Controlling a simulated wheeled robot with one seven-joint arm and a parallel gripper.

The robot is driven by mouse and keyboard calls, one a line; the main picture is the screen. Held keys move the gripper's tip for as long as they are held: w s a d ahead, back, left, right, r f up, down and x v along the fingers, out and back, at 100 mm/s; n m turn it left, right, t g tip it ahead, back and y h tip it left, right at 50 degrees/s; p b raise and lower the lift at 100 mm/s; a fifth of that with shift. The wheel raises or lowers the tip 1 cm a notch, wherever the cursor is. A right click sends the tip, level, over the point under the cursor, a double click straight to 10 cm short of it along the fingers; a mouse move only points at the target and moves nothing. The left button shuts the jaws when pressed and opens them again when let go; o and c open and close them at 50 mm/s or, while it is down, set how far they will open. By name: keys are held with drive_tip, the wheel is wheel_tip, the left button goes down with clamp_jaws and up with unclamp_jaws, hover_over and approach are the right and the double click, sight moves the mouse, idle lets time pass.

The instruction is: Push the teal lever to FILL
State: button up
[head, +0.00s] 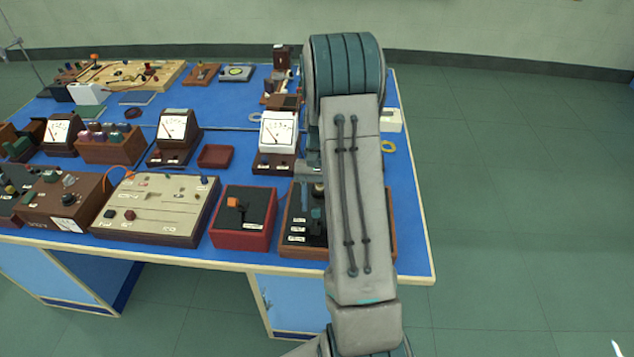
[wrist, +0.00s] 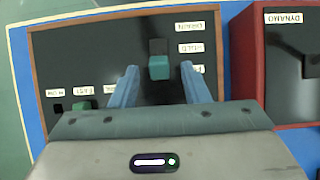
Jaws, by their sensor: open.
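The teal lever (wrist: 159,67) stands on a dark panel (wrist: 215,80) with a wooden rim. The lever's teal block lies nearest the HOLD and F labels. My gripper (wrist: 159,72) is open, with one blue finger on each side of the lever and visible gaps between. In the head view, my arm hides much of this panel (head: 297,215).
A second, green knob (wrist: 82,105) stands on the same panel, left of my fingers. The red DYNAMO box (wrist: 256,70) is close on the right in the wrist view. The head view shows a white-faced meter (head: 278,131) behind the panel and a beige control box (head: 165,215) farther left.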

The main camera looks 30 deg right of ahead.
drive_tip(key=b+v, duration=0.1)
drive_tip(key=v, duration=1.2)
drive_tip(key=s+a+r+n+t+h, duration=0.2)
drive_tip(key=s+a+r+n+t, duration=0.15)
drive_tip(key=s+a+r, duration=0.5)
drive_tip(key=s+a+f+n+t, duration=0.1)
drive_tip(key=s+a+t, duration=0.1)
drive_tip(key=s+a, duration=0.2)
drive_tip(key=s+a+f+n+t+h, duration=0.1)
drive_tip(key=s+a+f+n+t, duration=0.1)
drive_tip(key=s+a, duration=0.3)
drive_tip(key=s, duration=0.4)
drive_tip(key=shift+a, duration=0.2)
